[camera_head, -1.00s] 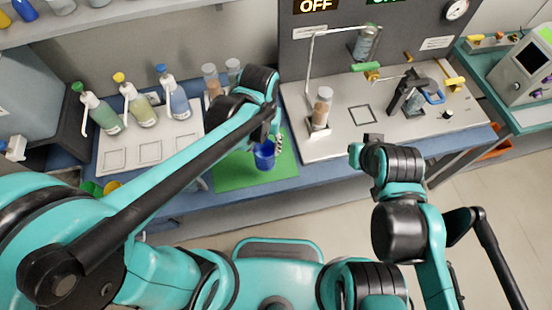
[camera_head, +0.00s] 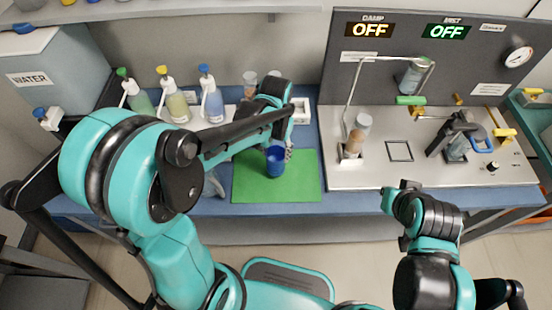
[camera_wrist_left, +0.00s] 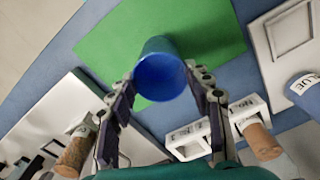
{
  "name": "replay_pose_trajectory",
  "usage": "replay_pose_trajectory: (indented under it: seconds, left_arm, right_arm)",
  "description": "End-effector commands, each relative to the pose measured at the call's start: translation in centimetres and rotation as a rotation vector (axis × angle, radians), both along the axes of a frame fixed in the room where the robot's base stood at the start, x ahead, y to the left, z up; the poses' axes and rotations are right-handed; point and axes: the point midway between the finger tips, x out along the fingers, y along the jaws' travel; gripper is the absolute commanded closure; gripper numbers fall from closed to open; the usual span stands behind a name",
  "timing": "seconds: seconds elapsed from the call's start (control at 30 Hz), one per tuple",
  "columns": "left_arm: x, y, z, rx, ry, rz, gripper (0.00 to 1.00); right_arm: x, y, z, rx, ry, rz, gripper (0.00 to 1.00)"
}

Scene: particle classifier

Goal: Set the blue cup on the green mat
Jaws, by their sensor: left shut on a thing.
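The blue cup (camera_head: 275,162) is upright over the back middle part of the green mat (camera_head: 255,190). My left gripper (camera_head: 281,151) is shut on the cup. In the left wrist view the cup (camera_wrist_left: 158,72) sits between the two fingers of the left gripper (camera_wrist_left: 164,88), with the green mat (camera_wrist_left: 215,30) behind it. I cannot tell whether the cup's base touches the mat. My right gripper (camera_head: 402,188) is in front of the bench, away from the cup; its fingers are too unclear to read.
Spray bottles (camera_head: 175,105) stand behind the mat to the left. The white rig board (camera_head: 380,178) with a brown-filled tube (camera_head: 354,146) lies right of the mat. Tubes in a white rack (camera_wrist_left: 215,128) are close to the left gripper. The mat's front is clear.

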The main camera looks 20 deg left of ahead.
Motion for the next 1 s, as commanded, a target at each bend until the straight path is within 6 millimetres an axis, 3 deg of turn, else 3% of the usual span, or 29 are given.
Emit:
replay_pose_trajectory:
  seconds: [0.23,0.63,0.67,0.73,1.0]
  left_arm:
    - [0.0,0.0,-3.6,0.000,0.000,0.000,1.00]
    - [0.0,-0.1,-4.0,0.000,0.000,0.000,1.00]
    - [0.0,-0.1,-4.1,0.000,0.000,0.000,0.47]
    - [0.0,-0.1,-4.0,0.000,0.000,0.001,0.29]
    - [0.0,-0.1,-3.9,0.000,0.000,0.001,0.29]
  right_arm:
    - [0.0,0.0,-1.8,0.000,0.000,0.000,1.00]
    - [0.0,0.0,-2.0,0.000,0.000,0.000,1.00]
    - [0.0,0.0,-2.0,0.000,0.000,0.000,1.00]
    - [0.0,0.0,-1.9,0.000,0.000,0.000,1.00]
    - [0.0,0.0,-1.9,0.000,0.000,0.000,1.00]
